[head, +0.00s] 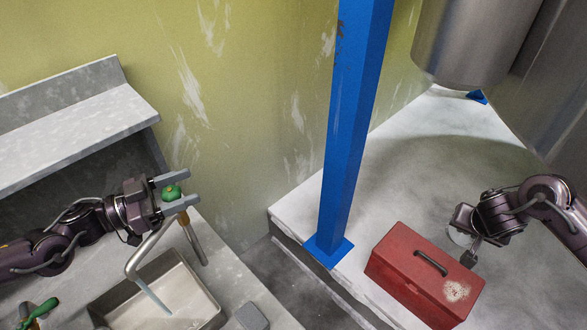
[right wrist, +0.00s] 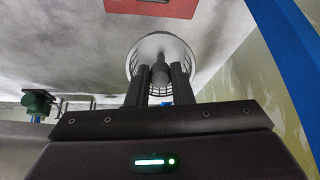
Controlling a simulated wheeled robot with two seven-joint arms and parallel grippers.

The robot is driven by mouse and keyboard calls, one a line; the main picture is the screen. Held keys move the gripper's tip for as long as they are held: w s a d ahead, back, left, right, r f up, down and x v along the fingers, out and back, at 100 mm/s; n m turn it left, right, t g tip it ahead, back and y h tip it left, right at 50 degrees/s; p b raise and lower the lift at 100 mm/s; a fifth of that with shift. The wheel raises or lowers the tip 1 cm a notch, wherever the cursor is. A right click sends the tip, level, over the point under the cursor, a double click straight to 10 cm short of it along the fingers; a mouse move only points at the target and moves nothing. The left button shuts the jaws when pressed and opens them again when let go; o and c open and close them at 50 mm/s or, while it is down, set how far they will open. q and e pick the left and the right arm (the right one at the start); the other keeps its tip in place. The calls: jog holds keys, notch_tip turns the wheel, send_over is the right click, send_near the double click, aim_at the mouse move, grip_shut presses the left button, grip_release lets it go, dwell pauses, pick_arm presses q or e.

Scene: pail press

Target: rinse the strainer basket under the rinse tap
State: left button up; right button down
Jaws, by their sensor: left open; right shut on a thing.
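The rinse tap (head: 136,262) is a bent metal pipe over a steel basin (head: 211,303), with a green knob (head: 171,192) behind it. A pale blue streak (head: 154,298), which looks like running water, goes from the spout into the basin. My left gripper (head: 176,191) is open, its fingers on either side of the knob; I cannot tell whether they touch it. My right gripper (head: 468,251) is shut on the strainer basket (head: 458,236), far right of the tap beside a red toolbox. In the right wrist view the pale, round, slotted basket (right wrist: 143,52) shows beyond the fingers (right wrist: 160,85).
The red toolbox (head: 400,262) sits at the platform's front. A steel vessel (head: 470,40) hangs at upper right. A green-handled fitting (head: 40,310) is at lower left, a grey block (head: 250,317) right of the basin.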

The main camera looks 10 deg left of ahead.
pick_arm(q)
jog(key=c, duration=1)
jog(key=shift+f+m+g+h+b, duration=0.2)
jog(key=shift+m+g+h+b, duration=0.6)
jog(key=shift+g+b, duration=0.45)
pick_arm(e)
jog(key=shift+f, duration=1.25)
pick_arm(q)
jog(key=m+g+b, duration=0.1)
jog(key=g+b, duration=0.1)
jog(key=b, duration=0.3)
jog(key=m+g+h+b, duration=0.1)
jog(key=m+g+b, duration=0.1)
jog(key=b, duration=0.3)
jog(key=m+g+b, duration=0.1)
jog(key=g+b, duration=0.1)
jog(key=b, duration=0.2)
jog(key=shift+s+b, duration=0.4)
jog(key=shift+s+r+m+g+b, duration=0.1)
jog(key=shift+r+m+g+b, duration=0.25)
jog(key=shift+b, duration=0.7)
pick_arm(e)
notch_tip(320, 180, down, 17)
pick_arm(q)
jog(key=shift+f, duration=0.15)
jog(key=o, duration=1)
jog(key=shift+d, duration=0.1)
